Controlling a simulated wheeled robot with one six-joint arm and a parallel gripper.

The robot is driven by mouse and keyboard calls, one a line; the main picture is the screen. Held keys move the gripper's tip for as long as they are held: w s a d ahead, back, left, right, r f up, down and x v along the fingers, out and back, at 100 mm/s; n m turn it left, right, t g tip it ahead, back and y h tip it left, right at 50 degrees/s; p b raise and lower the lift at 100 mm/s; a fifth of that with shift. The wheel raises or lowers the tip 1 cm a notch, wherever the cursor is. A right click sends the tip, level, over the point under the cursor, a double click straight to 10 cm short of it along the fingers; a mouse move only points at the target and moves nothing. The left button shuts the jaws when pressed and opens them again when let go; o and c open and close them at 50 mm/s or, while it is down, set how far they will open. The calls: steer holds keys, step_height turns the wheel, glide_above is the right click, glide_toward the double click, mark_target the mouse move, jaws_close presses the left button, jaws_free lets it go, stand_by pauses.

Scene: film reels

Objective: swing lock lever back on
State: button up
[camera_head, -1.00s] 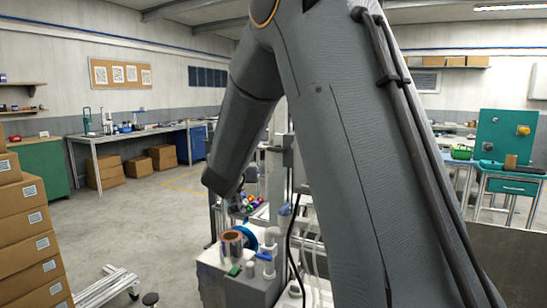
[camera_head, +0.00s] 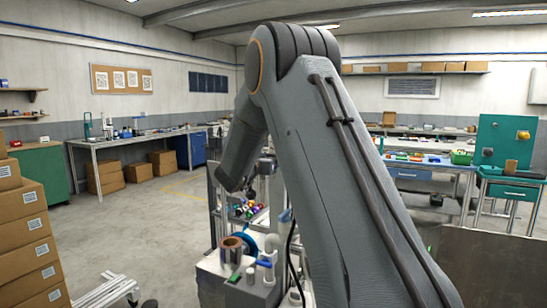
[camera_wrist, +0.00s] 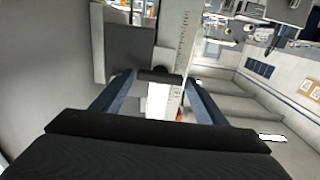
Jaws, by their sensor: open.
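My gripper (camera_wrist: 158,80) shows in the wrist view as two blue-grey fingers standing apart with a gap between them. A white block (camera_wrist: 158,101) with a dark rounded top (camera_wrist: 158,75) shows between or beyond the fingers; I cannot tell if they touch it. In the head view a grey machine (camera_head: 238,292) stands low in the middle, bearing a brown roll (camera_head: 231,246) and a blue disc. A small blue handle (camera_head: 265,264) on a white fitting shows on it, but I cannot tell if it is the lock lever.
Stacked cardboard boxes (camera_head: 28,245) stand at the left. A long workbench (camera_head: 105,145) runs along the back left. A teal station (camera_head: 508,150) stands at the right. Open floor lies left of the machine.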

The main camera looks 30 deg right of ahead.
steer(key=shift+w+d, duration=0.1)
steer(key=c, duration=0.8)
steer(key=shift+o, duration=0.2)
steer(key=shift+m, duration=0.3)
steer(key=m+b, duration=1.6)
steer(key=m, duration=0.1)
steer(key=shift+f+b, duration=0.15)
steer(key=shift+b, duration=0.15)
steer(key=shift+m, duration=0.3)
